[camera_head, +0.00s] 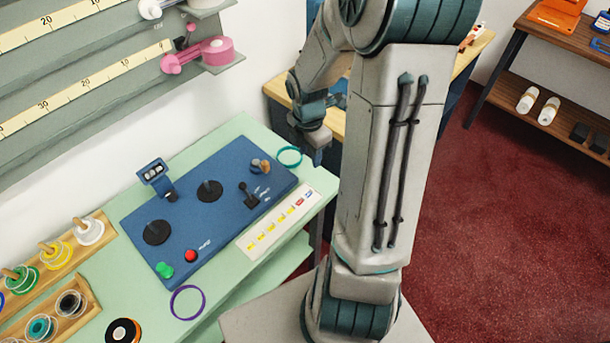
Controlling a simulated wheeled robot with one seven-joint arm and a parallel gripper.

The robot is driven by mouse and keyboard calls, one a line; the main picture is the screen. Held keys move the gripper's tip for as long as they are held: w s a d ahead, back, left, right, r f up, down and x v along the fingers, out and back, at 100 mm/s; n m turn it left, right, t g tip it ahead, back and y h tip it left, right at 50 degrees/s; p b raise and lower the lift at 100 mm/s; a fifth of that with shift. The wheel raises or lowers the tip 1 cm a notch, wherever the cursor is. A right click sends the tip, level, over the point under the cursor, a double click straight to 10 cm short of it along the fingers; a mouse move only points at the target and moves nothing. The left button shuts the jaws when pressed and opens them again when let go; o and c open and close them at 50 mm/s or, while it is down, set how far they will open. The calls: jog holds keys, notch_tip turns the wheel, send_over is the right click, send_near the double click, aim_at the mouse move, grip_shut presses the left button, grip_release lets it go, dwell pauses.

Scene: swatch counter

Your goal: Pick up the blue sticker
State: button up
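A pale sticker strip (270,228) lies along the front right edge of the green counter. It bears several yellow stickers (283,216), a red sticker (299,202) and a small blue sticker (309,194) at its right end. My gripper (318,157) hangs above and beyond that end, at the counter's far right, pointing down. It appears apart from the strip. Its fingers are small and dark here, so I cannot tell whether they are open or shut.
A blue control panel (226,180) with knobs and a lever lies beside the strip. A teal ring (289,156) and a purple ring (187,302) lie on the green counter (135,185). Spool racks (75,318) stand at left. A wooden shelf (555,60) is at right.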

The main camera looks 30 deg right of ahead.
jog(key=f+n, duration=0.1)
jog(key=n, duration=0.1)
send_over(311, 189)
jog(key=f, duration=0.8)
jog(key=shift+w+d+f, duration=0.1)
jog(key=shift+w+f, duration=0.2)
jog(key=shift+f, duration=0.1)
jog(key=f, duration=0.4)
jog(key=shift+s+f, duration=0.15)
jog(key=shift+s, duration=0.2)
jog(key=shift+f, duration=0.6)
jog(key=shift+c, duration=0.3)
grip_shut()
